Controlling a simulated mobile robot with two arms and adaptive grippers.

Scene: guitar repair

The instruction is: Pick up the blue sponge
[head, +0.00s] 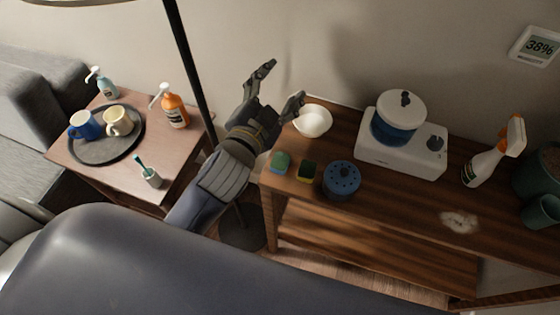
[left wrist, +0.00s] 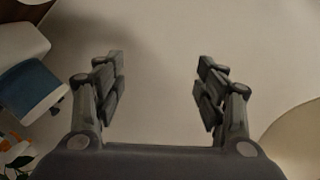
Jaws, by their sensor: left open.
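A small teal-green sponge (head: 280,162) lies at the left end of the wooden shelf unit's top; it may be the blue sponge, but its blue is hard to tell. A dark sponge with yellow (head: 307,171) lies just right of it. My left gripper (head: 277,88) is open and empty, above and behind the sponges near the wall, with its fingers spread. Its fingers also show apart in the left wrist view (left wrist: 160,82), with only a plain pale surface between them. No sponge can be made out in that view. My right gripper is out of view.
A white bowl (head: 313,121), a blue round holed container (head: 341,180) and a white appliance (head: 402,150) with a blue pot (head: 397,120) stand on the wooden top (head: 400,195). A lamp pole (head: 188,70) rises left of my gripper. A spray bottle (head: 492,155) stands farther right.

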